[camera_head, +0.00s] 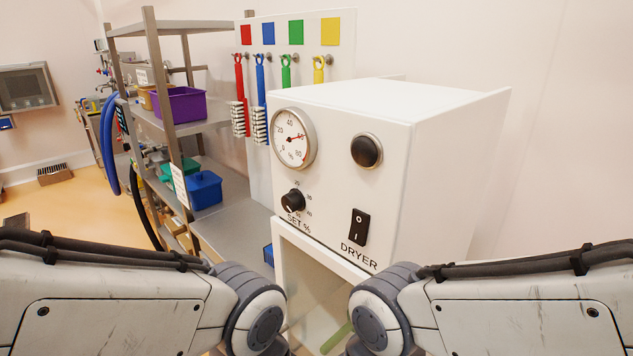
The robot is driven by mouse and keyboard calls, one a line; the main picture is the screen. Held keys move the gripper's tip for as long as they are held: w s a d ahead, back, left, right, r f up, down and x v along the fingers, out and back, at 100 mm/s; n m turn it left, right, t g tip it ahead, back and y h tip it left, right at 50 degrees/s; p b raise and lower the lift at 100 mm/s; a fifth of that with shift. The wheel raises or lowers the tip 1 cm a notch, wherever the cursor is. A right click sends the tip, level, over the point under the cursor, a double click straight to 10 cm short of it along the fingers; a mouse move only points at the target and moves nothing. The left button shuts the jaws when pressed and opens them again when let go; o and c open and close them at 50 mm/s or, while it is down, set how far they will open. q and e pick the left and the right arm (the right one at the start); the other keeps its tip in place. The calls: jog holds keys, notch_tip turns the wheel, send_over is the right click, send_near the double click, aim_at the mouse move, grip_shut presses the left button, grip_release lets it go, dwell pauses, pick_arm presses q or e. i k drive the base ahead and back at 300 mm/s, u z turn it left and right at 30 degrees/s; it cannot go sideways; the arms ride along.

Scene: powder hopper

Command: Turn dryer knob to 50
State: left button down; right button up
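The white dryer box (455,165) stands right of centre with its front face turned toward me. The small black dryer knob (292,201) is on the lower left of that face, above the "SET %" lettering, with numbers around it. Its pointer is too small to read surely. A round gauge (293,139) with a red needle is above the knob. A black rocker switch (360,228) sits to the lower right, above the "DRYER" lettering. Both of my arms cross the bottom of the view below the dryer. Neither gripper shows, and nothing of mine touches the knob.
A dark round lamp or button (367,151) is on the dryer's face. A metal shelf (232,192) with a purple bin (180,104) and a blue bin (204,190) stands to the left. Coloured brushes (260,100) hang behind. The space before the knob looks clear.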

aim_at(294, 200)
jog(key=z, duration=1.35)
jog(key=k, duration=1.1)
jog(key=u, duration=1.15)
jog(key=i, duration=0.15)
jog(key=z, duration=0.1)
